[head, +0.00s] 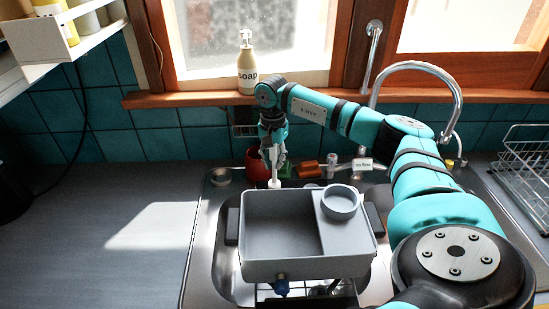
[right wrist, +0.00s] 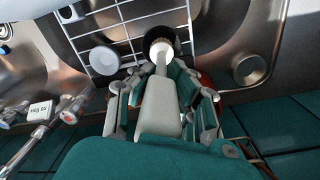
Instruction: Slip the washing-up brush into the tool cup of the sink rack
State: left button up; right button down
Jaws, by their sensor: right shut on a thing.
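The sink rack (head: 262,270) is a grey tray over the sink, with a round tool cup (head: 341,214) at its right rear. In the head view, my right gripper (head: 273,162) points down just behind the rack's rear edge, left of the cup. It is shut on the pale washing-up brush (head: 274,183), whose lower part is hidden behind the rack. In the right wrist view, the pale handle (right wrist: 157,108) lies between the fingers (right wrist: 158,85), with a dark round end (right wrist: 160,42) beyond them. My left gripper is not in view.
The steel sink (head: 207,225) surrounds the rack. A red pot (head: 255,168), an orange block (head: 307,169) and tap fittings (head: 361,165) stand behind it. The tall tap (head: 455,100) arches at the right, near a wire basket (head: 520,165).

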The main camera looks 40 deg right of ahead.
jog(key=shift+f+b, duration=0.65)
jog(key=shift+f, duration=0.45)
dwell(0.3)
jog(key=shift+s, duration=0.1)
jog(key=c, duration=1.2)
grip_release()
notch_tip(320, 180, up, 12)
jog(key=shift+a+f, duration=0.15)
jog(key=shift+w+r+p, duration=0.2)
jog(key=shift+r+p, duration=0.25)
jog(key=shift+r, duration=0.2)
notch_tip(320, 180, up, 3)
jog(key=p, duration=0.3)
jog(key=shift+s+r, duration=0.1)
